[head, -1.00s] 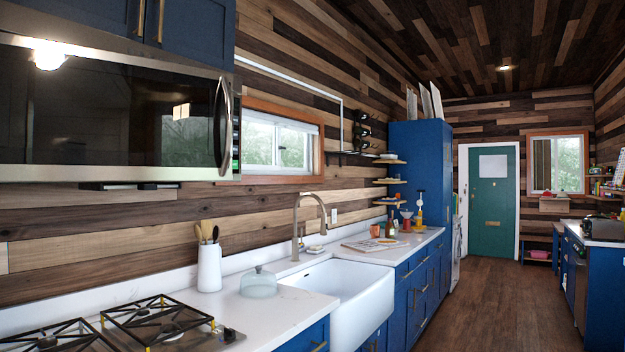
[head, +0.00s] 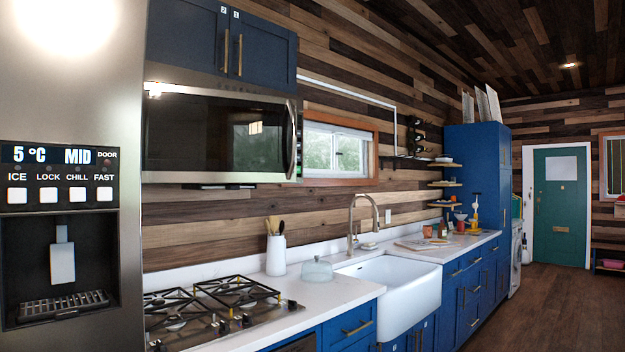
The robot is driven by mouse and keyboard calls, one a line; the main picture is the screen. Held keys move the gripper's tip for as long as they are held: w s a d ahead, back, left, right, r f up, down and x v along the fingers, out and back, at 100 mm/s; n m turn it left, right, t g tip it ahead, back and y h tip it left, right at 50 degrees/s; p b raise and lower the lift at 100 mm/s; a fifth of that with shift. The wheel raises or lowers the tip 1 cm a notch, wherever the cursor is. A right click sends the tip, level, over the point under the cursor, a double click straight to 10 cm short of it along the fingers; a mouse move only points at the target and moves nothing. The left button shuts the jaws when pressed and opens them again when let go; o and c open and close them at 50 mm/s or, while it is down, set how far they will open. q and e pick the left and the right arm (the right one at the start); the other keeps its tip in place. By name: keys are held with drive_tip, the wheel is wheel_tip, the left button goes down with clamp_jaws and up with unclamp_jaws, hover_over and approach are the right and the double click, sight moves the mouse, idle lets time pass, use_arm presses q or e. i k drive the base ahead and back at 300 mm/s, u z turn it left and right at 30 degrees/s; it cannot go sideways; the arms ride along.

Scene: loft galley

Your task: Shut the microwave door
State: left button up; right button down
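The microwave (head: 165,176) is a steel, over-the-range unit mounted below the blue upper cabinets, left of centre. Its dark glass door (head: 210,132) faces me, with a curved vertical handle (head: 292,138) at its right end. The door looks flush or nearly so; I cannot tell whether it is slightly ajar. A narrow dark strip with small green marks shows just right of the handle. Neither of my grippers is in view.
A steel fridge (head: 75,110) with a dispenser fills the left edge. Below the microwave are a gas cooktop (head: 215,305), a utensil crock (head: 276,255) and a glass-domed dish (head: 316,271). A white sink (head: 400,290) is to the right. Wooden floor (head: 560,300) is open at the right.

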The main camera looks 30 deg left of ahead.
sight(191, 134)
drive_tip(key=u, duration=0.25)
drive_tip(key=i, duration=1.45)
drive_tip(key=u, duration=0.75)
